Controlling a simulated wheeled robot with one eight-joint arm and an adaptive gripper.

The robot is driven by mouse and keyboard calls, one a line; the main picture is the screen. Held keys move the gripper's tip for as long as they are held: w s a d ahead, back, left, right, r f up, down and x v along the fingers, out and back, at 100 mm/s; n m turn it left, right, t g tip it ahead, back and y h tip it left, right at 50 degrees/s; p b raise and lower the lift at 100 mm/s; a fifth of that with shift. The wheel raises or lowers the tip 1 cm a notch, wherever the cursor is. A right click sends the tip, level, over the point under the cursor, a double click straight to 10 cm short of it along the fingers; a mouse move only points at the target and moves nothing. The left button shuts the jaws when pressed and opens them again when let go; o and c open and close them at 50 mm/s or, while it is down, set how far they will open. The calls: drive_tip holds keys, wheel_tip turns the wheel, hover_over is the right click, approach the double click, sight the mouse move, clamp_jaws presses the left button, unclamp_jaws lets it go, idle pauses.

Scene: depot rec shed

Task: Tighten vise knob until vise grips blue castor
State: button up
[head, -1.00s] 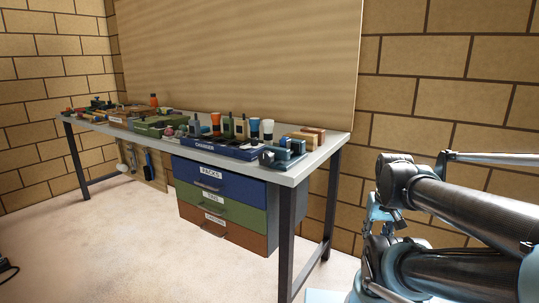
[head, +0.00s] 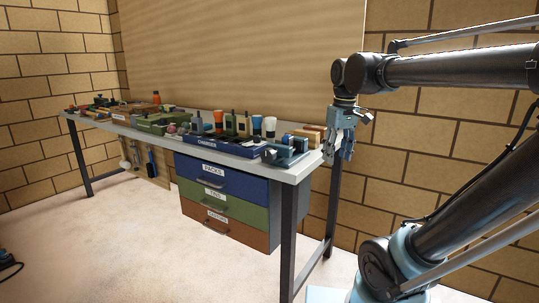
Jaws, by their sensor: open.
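A small blue-grey device that looks like the vise (head: 287,153) sits on the bench top near its right front corner. Its knob and jaw gap are too small to make out. I cannot pick out a blue castor for sure; a dark round part shows at the left of the device. My gripper (head: 338,151) hangs with its fingers pointing down just beyond the bench's right end, to the right of the device and apart from it. It is open and empty.
Wooden blocks (head: 307,136) lie behind the device. Labelled drawers (head: 222,190) hang below. A board and brick wall stand behind.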

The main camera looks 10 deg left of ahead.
drive_tip(key=w+a+r+n, duration=0.3)
drive_tip(key=a+r, duration=0.5)
drive_tip(key=a, duration=0.3)
wheel_tip(320, 180, up, 6)
drive_tip(key=n+g, duration=0.1)
drive_tip(key=n, duration=0.3)
hover_over(269, 149)
wheel_tip(269, 149, down, 17)
drive_tip(key=shift+a+r, duration=0.1)
drive_tip(key=c, duration=1.1)
